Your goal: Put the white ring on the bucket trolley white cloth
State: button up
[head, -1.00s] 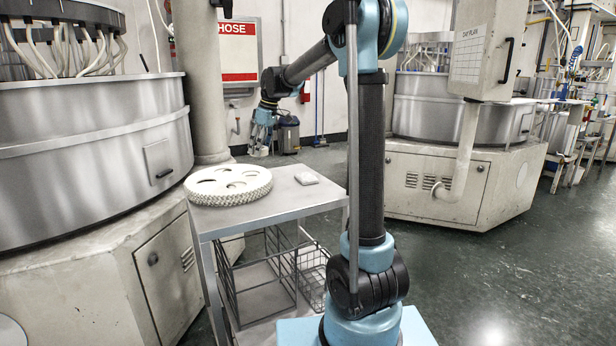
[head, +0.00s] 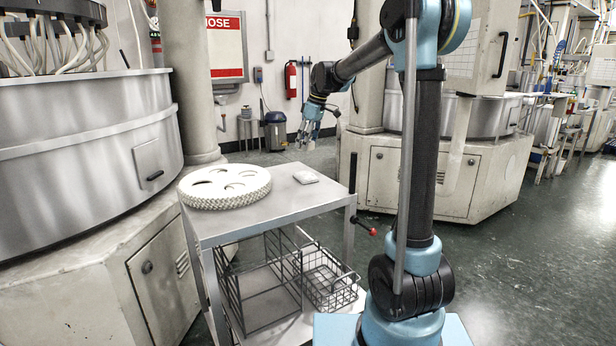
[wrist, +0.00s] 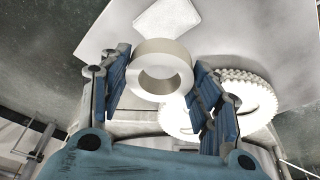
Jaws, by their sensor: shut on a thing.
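The white ring (wrist: 160,58) is between the fingers of my gripper (wrist: 157,78) in the wrist view, and the gripper is shut on it. In the head view my gripper (head: 306,138) hangs above and beyond the far side of the bucket trolley (head: 262,213); the ring is too small to make out there. The white cloth (head: 305,177) is a small folded pad lying on the trolley's top, right of the cogged disc. It also shows in the wrist view (wrist: 168,22), beyond the ring and apart from it.
A thick white cogged disc with holes (head: 226,187) covers the left of the trolley top. Wire baskets (head: 325,278) sit below. A red-tipped lever (head: 365,226) sticks out at the trolley's right. A large lapping machine (head: 90,140) stands close at left.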

aim_at(313, 143)
jog(key=shift+a+f, duration=0.1)
jog(key=shift+f, duration=4.9)
jog(key=o, duration=1.2)
jog(key=v, duration=1.2)
jog(key=shift+s, duration=0.1)
